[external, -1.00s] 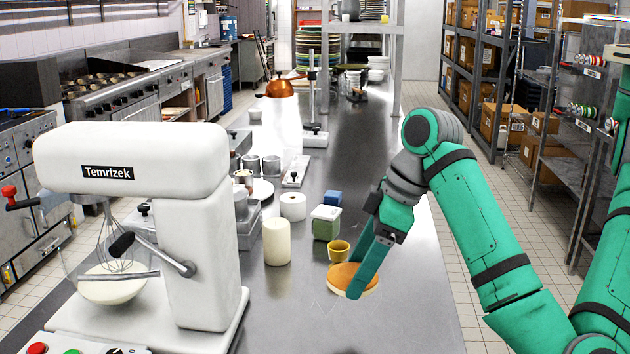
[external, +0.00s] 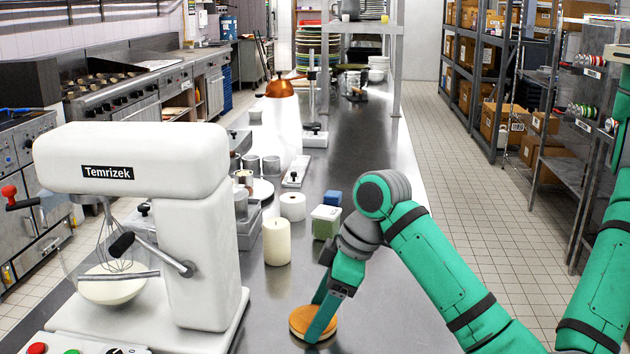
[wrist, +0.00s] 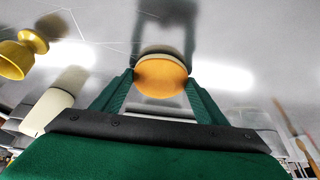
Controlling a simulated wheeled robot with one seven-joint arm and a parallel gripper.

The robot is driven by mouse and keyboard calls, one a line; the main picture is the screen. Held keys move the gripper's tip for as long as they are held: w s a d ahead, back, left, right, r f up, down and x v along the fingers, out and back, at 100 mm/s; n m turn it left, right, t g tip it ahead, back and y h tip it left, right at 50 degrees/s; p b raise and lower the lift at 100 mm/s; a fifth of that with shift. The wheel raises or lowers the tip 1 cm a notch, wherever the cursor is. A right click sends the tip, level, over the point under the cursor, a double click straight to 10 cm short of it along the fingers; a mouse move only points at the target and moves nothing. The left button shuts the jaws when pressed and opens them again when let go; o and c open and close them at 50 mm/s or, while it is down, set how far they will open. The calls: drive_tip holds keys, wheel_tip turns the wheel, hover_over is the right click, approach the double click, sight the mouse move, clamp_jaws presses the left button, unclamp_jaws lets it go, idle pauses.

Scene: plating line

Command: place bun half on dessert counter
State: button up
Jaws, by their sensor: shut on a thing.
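The bun half (external: 300,320), a round disc with an orange-brown top and pale edge, is between the fingers of my gripper (external: 319,326) in the external view. In the wrist view the bun half (wrist: 160,76) sits between both fingertips of my gripper (wrist: 161,84), which is shut on it. The steel counter (external: 352,160) runs away from the camera. The bun half is low over its near part; I cannot tell whether it touches the surface.
A white mixer (external: 190,240) stands to the left. A cream candle (external: 277,243), a green-sided container (external: 326,222) and a white roll (external: 293,206) stand behind the bun half. A yellow cup (wrist: 20,60) shows in the wrist view. Bare counter surrounds the bun half.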

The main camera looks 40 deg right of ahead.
drive_tip(key=shift+f, duration=0.15)
drive_tip(key=o, duration=1)
drive_tip(key=v, duration=1.2)
drive_tip(key=shift+r, duration=0.2)
drive_tip(key=shift+w, duration=0.1)
